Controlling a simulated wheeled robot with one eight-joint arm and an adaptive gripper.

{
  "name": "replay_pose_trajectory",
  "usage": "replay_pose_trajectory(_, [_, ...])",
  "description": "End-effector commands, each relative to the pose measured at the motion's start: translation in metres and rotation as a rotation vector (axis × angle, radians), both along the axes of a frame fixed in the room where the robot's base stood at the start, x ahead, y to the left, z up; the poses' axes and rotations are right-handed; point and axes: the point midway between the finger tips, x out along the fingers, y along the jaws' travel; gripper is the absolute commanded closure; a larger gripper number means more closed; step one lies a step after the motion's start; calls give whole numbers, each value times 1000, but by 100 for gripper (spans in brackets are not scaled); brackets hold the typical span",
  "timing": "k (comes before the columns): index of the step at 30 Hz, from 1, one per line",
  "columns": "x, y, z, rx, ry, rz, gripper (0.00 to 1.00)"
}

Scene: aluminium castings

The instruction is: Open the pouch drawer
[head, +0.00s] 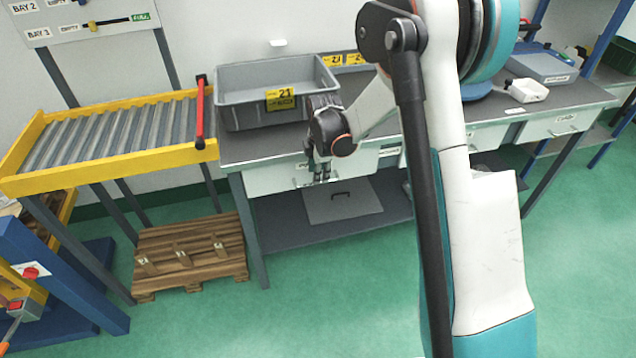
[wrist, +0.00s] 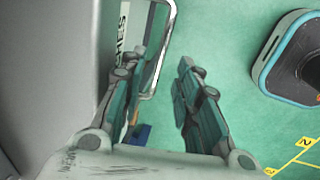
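The pouch drawer (head: 268,181) is the pale front under the left end of the grey workbench, and it looks closed. In the wrist view, a label (wrist: 123,30) ending in "HES" shows on its front, beside a metal loop handle (wrist: 163,50). My gripper (head: 318,180) is in front of the drawer, pointing down. In the wrist view my gripper (wrist: 158,85) has its two fingers apart with nothing clasped. The handle bar shows between the fingertips, closer to the left finger; whether it touches that finger I cannot tell. My gripper hides part of the drawer front in the head view.
A grey bin (head: 240,109) labelled 21 stands on the bench (head: 232,147) above the drawer. A yellow roller conveyor (head: 110,160) is on the left, with a wooden pallet (head: 190,260) below. A grey panel (head: 340,207) sits low under the bench. Green floor in front is clear.

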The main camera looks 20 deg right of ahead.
Motion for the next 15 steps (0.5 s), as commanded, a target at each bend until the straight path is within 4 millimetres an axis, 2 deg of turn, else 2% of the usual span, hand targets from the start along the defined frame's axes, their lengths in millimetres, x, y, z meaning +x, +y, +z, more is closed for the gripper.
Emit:
replay_pose_trajectory(1, [2,0,-12,0,0,0,70])
replay_pose_trajectory(6, [6,0,-31,0,0,0,70])
replay_pose_trajectory(15, [7,0,-39,0,0,0,70])
